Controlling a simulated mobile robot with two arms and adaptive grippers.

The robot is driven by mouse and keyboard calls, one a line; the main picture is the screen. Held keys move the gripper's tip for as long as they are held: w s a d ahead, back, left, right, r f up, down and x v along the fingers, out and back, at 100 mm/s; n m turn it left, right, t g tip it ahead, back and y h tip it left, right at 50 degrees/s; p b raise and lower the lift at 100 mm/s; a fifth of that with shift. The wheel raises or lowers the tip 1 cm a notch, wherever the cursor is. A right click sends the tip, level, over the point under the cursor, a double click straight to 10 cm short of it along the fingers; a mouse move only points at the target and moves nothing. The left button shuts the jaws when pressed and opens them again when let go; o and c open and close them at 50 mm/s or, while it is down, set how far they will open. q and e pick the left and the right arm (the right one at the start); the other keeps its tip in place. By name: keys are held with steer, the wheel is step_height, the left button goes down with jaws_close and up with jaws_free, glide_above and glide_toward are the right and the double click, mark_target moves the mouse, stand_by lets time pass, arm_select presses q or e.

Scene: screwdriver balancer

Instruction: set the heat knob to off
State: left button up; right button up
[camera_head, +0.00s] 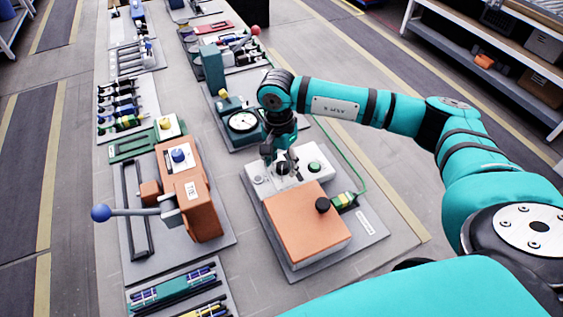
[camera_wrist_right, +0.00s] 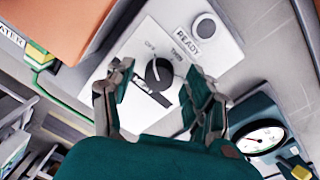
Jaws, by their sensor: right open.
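The heat knob (camera_wrist_right: 158,73) is round and black, on the sloping light panel (camera_wrist_right: 172,22) with "OFF" printed close to it, a second label beside that, and a grey round "READY" light. I cannot tell for sure which mark the knob points to. My right gripper (camera_head: 283,163) is open over the panel. In the right wrist view its fingers (camera_wrist_right: 160,95) stand apart, one on each side of the knob; contact is unclear. My left gripper is not in view.
A green button (camera_head: 314,167) is on the same panel, right of my gripper. A dial gauge (camera_head: 243,122) is behind the panel. A lever press with a blue ball (camera_head: 101,213) stands to the left.

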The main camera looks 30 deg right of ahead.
mark_target(280, 163)
step_height(280, 163, up, 12)
steer(key=shift+w+f, duration=0.25)
steer(key=shift+w, duration=0.05)
steer(key=shift+a, duration=0.1)
